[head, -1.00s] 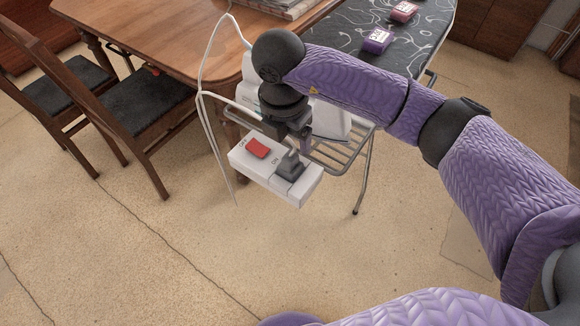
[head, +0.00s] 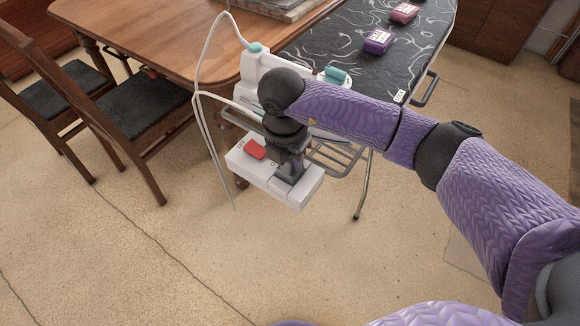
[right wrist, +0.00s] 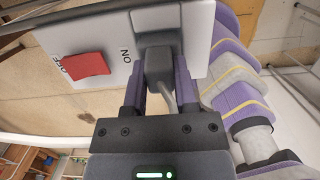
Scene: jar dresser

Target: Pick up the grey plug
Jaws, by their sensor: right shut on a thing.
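The grey plug (head: 291,178) sits on the right part of a white switch box (head: 262,180) with a red switch (head: 255,150) marked ON and OFF. My right gripper (head: 287,160) is directly over the plug in the head view and hides part of it. In the right wrist view the plug (right wrist: 160,40) and its grey cable are between the two fingers of my right gripper (right wrist: 161,72), which is shut on it. The plug still looks seated against the box. My left gripper is not in view.
A white and teal appliance (head: 290,80) stands behind my right arm on a black patterned board (head: 345,60). A wooden table (head: 180,40) and chairs (head: 130,100) stand at left. The floor in front is clear.

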